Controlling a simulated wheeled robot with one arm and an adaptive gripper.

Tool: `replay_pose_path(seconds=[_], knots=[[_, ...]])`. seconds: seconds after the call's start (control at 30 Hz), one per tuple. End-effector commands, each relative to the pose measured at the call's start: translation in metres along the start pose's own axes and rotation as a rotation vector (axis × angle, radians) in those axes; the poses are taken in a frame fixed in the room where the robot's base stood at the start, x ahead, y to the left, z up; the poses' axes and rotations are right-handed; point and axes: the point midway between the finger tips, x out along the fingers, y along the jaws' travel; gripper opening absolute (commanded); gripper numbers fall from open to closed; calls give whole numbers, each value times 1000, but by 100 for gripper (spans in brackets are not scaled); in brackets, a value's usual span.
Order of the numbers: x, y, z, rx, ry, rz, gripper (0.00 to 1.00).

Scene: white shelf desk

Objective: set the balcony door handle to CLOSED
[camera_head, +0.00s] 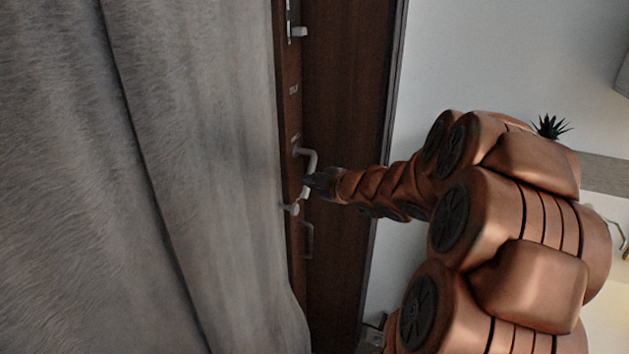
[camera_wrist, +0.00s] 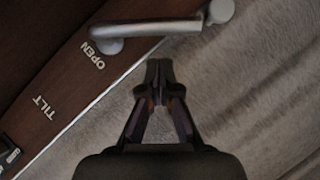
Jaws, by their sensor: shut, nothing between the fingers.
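The balcony door handle (camera_head: 312,160) is a light grey, bent lever on the dark brown door frame, just right of the curtain in the head view. In the wrist view, the handle (camera_wrist: 150,29) runs across the top, beside the white word OPEN; the word TILT is further down-left. My gripper (camera_head: 308,183) is at the lever's lower part in the head view. In the wrist view, my gripper (camera_wrist: 158,66) has its fingertips together just below the lever, with nothing between them. I cannot tell whether they touch it. Any CLOSED mark is not readable.
A grey curtain (camera_head: 150,180) hangs close along the left of the handle. A small light fitting (camera_head: 298,32) is higher on the frame. A pale wall (camera_head: 470,60) and a dark spiky plant (camera_head: 550,126) are to the right.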

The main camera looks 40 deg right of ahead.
Motion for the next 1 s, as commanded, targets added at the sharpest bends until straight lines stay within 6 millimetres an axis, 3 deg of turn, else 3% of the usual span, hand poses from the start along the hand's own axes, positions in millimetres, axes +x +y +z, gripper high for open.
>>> replay_pose_path(seconds=[0.33, 1.0], knots=[[16, 2, 16, 1, 0, 3, 0], [21, 1, 23, -10, -6, 12, 0]])
